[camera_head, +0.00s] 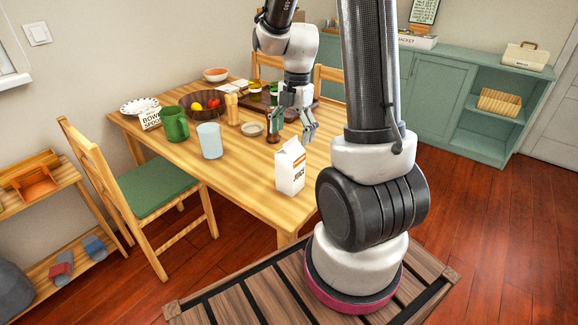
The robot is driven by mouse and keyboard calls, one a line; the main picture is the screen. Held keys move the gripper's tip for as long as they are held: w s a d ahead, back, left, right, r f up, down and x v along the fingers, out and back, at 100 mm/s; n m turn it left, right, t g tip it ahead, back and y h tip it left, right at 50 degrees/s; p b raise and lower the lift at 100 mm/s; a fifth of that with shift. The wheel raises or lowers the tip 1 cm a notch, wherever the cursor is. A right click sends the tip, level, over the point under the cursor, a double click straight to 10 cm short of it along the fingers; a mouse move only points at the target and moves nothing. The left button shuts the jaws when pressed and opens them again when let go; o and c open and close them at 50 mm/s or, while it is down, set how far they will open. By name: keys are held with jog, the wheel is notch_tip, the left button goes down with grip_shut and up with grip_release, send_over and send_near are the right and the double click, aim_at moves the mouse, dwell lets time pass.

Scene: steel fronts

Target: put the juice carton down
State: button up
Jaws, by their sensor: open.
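The white juice carton (290,168) stands upright on the wooden table (245,190), near its front right edge. It has an orange band and the word "JUICE" on it. My gripper (296,134) is open, above the table behind the carton in the picture. Nothing shows between its fingers. The fingertips look apart from the carton, though the exact distance is hard to tell.
A dark pepper mill (273,126) stands close to the left of my gripper. A small dish (252,129), a pale blue cup (210,141), a green mug (175,124) and a fruit bowl (204,104) are further left. The table front left of the carton is clear.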

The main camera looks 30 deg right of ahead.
aim_at(289, 153)
jog(key=f, duration=0.2)
jog(key=a+f, duration=0.1)
jog(key=f, duration=0.3)
jog(key=shift+s+a+f, duration=0.15)
jog(key=shift+s+f, duration=0.1)
jog(key=shift+f, duration=0.15)
jog(key=shift+c, duration=0.2)
grip_shut()
